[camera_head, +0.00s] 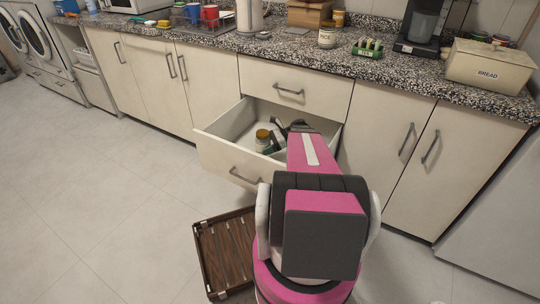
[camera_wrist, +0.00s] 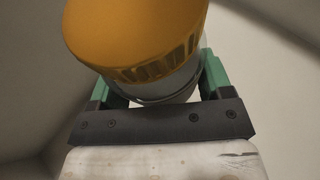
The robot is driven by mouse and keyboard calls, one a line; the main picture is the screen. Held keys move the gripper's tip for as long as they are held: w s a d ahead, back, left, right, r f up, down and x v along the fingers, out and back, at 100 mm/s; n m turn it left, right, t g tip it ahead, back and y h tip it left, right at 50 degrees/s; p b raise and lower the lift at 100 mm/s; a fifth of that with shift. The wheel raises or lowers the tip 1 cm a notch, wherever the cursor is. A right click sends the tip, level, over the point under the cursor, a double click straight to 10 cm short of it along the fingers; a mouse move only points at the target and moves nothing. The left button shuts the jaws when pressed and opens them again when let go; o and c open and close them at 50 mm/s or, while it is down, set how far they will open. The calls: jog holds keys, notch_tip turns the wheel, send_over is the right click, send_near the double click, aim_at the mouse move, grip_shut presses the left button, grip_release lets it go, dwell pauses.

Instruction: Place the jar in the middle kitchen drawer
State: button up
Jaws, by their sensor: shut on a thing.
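The jar (camera_head: 262,139) has an orange-yellow lid and shows within the open middle drawer (camera_head: 222,162), near its left-centre. In the wrist view the jar (camera_wrist: 138,40) fills the space between the green fingers, with its lid towards the camera. My gripper (camera_wrist: 157,84) is shut on the jar. In the head view my gripper (camera_head: 274,138) is down inside the drawer, partly hidden by my arm. I cannot tell whether the jar touches the drawer bottom. Pale drawer walls surround it in the wrist view.
A shut drawer (camera_head: 292,88) sits just above the open one. The speckled counter (camera_head: 330,60) holds another jar (camera_head: 326,38), a green rack (camera_head: 368,48), a coffee machine (camera_head: 420,28) and a bread box (camera_head: 488,67). A brown slatted tray (camera_head: 224,256) lies on the floor. Floor at left is clear.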

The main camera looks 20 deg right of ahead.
jog(key=shift+s+d+f, duration=0.2)
jog(key=shift+d+f, duration=0.1)
jog(key=shift+d, duration=0.2)
jog(key=shift+s+d+f, duration=0.2)
jog(key=shift+d+f, duration=0.1)
jog(key=shift+d, duration=0.15)
jog(key=shift+f, duration=2)
jog(key=shift+f, duration=0.6)
jog(key=o, duration=1.2)
jog(key=shift+o, duration=0.2)
jog(key=shift+r, duration=0.1)
jog(key=shift+r, duration=0.35)
jog(key=v, duration=0.7)
jog(key=shift+d+r, duration=0.25)
